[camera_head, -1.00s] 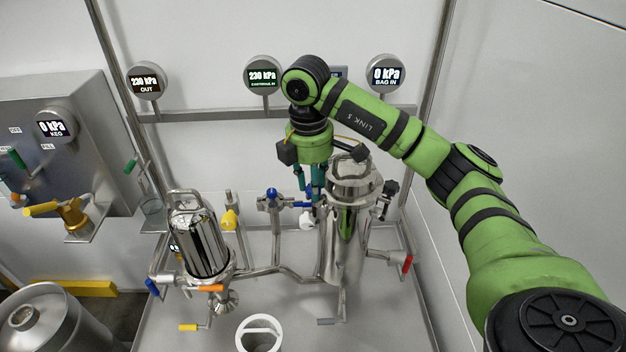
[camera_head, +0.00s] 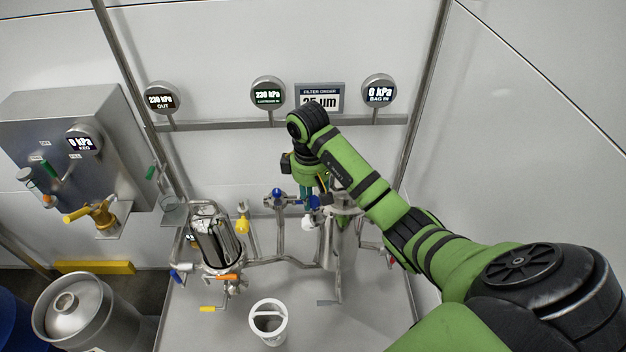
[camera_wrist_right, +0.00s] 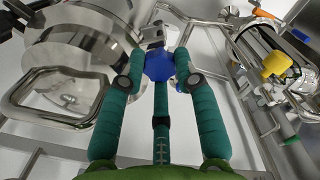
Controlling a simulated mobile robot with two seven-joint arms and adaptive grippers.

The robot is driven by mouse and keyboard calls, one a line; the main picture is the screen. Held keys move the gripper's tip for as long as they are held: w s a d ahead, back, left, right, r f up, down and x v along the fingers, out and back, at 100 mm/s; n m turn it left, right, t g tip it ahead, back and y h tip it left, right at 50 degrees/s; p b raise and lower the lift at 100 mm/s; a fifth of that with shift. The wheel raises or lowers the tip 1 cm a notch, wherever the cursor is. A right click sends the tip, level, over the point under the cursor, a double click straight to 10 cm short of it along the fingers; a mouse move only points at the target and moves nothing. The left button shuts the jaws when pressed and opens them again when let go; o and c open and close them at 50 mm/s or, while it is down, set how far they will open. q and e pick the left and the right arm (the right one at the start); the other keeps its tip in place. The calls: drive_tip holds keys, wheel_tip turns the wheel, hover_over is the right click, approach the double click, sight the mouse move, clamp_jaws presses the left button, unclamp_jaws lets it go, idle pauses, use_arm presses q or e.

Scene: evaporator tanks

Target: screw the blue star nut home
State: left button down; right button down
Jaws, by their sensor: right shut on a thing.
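The blue star nut (camera_wrist_right: 159,66) shows in the right wrist view, at the side of a polished steel housing (camera_wrist_right: 75,45). The teal fingers of my right gripper (camera_wrist_right: 160,78) are shut around it, with a finger on either side and one below. A small metal end shows just beyond the nut. In the head view my right gripper (camera_head: 311,193) reaches down beside the right-hand steel housing (camera_head: 333,243), and my arm covers much of the housing's top. How far the nut is screwed on cannot be told. My left gripper is not in view.
A second steel housing (camera_head: 215,240) stands at left with coloured valve handles around it. A blue-handled valve (camera_head: 277,193) is close left of my gripper. A white bucket (camera_head: 268,330) stands in front. A steel bail handle (camera_wrist_right: 62,97) is close to the fingers.

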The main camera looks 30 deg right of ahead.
drive_tip(key=shift+m+p, duration=0.6)
drive_tip(key=shift+m, duration=0.1)
drive_tip(key=c, duration=1.2)
unclamp_jaws()
